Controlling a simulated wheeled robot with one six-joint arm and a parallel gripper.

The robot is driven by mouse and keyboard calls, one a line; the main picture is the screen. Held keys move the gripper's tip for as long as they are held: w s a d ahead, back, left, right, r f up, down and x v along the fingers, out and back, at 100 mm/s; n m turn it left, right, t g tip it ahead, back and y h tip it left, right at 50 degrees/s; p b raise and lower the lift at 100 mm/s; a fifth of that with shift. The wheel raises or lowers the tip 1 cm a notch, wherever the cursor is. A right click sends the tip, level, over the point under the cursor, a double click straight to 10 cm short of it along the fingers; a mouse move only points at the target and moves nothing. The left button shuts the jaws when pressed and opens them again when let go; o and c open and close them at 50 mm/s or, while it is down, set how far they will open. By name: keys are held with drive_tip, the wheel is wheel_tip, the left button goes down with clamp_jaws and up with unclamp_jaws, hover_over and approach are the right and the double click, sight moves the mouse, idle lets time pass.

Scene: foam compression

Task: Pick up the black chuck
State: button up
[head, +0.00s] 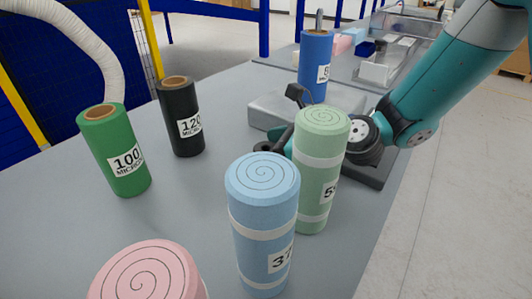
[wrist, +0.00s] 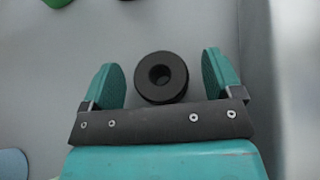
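The black chuck (wrist: 161,77) is a short round black piece with a hole in its middle, seen end-on in the wrist view. My gripper (wrist: 160,63) is open, with one teal finger on each side of the chuck and a visible gap to both. Its depth relative to the fingers is hard to tell. In the head view my gripper is partly hidden behind the light green foam roll (head: 321,150). Dark parts show there beside the roll, and I cannot tell chuck from gripper among them.
A green film roll (head: 116,165) and a black film roll (head: 181,135) stand at left. Blue (head: 262,205) and pink (head: 148,280) foam rolls stand in front. A blue film roll (head: 314,70) stands behind my gripper. The grey table (head: 195,205) is clear between them.

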drive_tip(key=c, duration=1)
